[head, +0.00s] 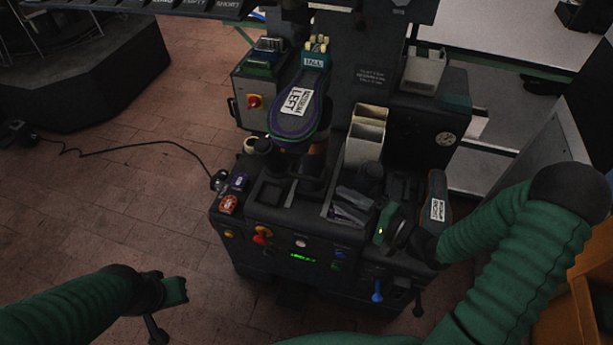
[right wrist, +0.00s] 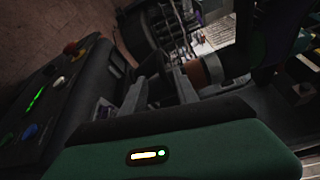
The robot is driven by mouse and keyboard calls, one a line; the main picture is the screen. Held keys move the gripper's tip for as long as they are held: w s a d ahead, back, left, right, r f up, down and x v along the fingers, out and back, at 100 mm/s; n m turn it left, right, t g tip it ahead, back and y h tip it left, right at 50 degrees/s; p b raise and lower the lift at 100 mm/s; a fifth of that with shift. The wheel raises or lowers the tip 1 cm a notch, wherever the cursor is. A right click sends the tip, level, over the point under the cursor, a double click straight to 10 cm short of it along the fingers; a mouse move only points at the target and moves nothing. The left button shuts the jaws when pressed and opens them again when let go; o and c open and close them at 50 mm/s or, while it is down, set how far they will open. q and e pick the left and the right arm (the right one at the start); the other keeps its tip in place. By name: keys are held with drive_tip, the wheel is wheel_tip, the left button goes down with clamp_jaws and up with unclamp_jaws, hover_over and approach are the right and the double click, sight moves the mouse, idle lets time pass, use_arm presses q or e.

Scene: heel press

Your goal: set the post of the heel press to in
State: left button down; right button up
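The heel press (head: 290,225) is a dark machine in the middle of the head view. A purple-and-green sole-up shoe marked LEFT (head: 297,100) sits at its upper front; the post under it is mostly hidden. An orange-brown round part shows below the shoe, and in the right wrist view (right wrist: 203,71). I cannot tell which control sets the post. My right gripper (head: 350,205) is low over the press top, its two grey fingers apart with nothing seen between them; they also show in the right wrist view (right wrist: 160,90). My left gripper (head: 178,292) is left of the press, its fingers unclear.
The front panel has a red-yellow knob (head: 262,236), a green display (head: 303,257) and a blue-knobbed lever (head: 377,292). A white bin (head: 365,140) stands behind my right gripper. A second labelled shoe (head: 437,205) is at the right. Brick floor at the left is mostly clear, crossed by a cable.

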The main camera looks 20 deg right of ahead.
sight(306, 180)
drive_tip(key=b+x, duration=0.1)
drive_tip(key=x, duration=1.2)
drive_tip(key=shift+d, duration=0.1)
clamp_jaws()
drive_tip(key=shift+s+f, duration=0.1)
drive_tip(key=shift+s, duration=0.05)
idle(0.5)
